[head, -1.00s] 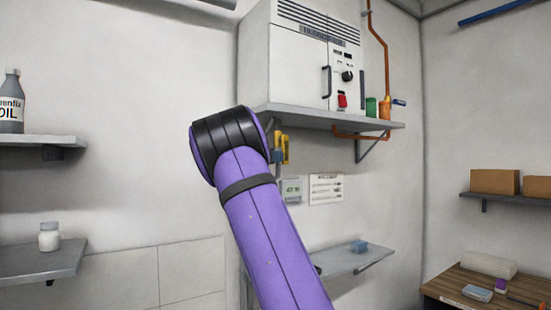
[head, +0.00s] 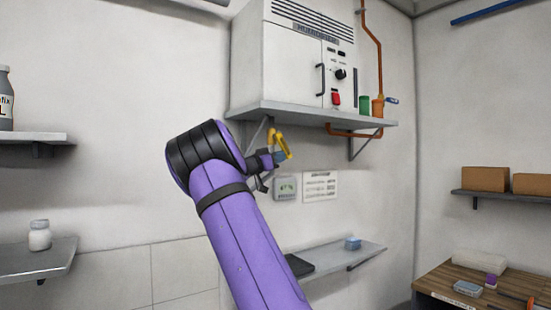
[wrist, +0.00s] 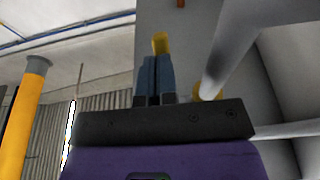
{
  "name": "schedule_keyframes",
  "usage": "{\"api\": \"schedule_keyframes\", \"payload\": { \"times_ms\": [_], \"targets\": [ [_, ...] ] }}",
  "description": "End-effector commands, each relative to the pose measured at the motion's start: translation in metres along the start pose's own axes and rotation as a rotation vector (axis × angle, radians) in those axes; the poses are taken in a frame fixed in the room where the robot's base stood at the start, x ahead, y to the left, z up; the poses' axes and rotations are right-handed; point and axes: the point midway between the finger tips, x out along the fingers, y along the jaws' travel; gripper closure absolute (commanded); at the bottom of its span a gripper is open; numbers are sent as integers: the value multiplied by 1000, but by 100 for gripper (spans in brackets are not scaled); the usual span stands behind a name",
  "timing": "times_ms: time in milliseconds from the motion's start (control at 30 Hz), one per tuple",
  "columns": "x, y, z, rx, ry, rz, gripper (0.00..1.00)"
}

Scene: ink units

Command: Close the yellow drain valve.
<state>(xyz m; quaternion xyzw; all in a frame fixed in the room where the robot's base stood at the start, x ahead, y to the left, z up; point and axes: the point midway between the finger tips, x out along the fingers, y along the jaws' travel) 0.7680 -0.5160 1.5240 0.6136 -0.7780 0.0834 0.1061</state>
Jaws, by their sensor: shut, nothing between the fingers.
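The yellow valve handle (head: 283,143) is below the left part of the upper shelf, against the wall, and looks slanted. My gripper (head: 283,155) is at its lower part, with blue fingers shut and empty. In the wrist view my shut fingertips (wrist: 157,62) point up at a yellow piece (wrist: 160,42) just beyond them. I cannot tell whether they touch. The valve body is mostly hidden by my wrist.
A white cabinet (head: 285,60) stands on the upper shelf (head: 300,116). An orange pipe (head: 379,60) runs down beside it. A small grey gauge box (head: 286,188) and a notice (head: 320,186) are on the wall below. A lower shelf (head: 335,258) holds a blue item (head: 352,243).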

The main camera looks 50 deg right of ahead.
Motion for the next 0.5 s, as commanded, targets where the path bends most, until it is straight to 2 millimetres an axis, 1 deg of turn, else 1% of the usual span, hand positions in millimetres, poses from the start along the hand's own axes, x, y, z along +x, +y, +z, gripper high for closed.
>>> {"api": "schedule_keyframes", "payload": {
  "times_ms": [200,500],
  "targets": [
    [8,0,2,0,0,2,100],
    [11,0,2,0,-1,1,100]
  ]
}}
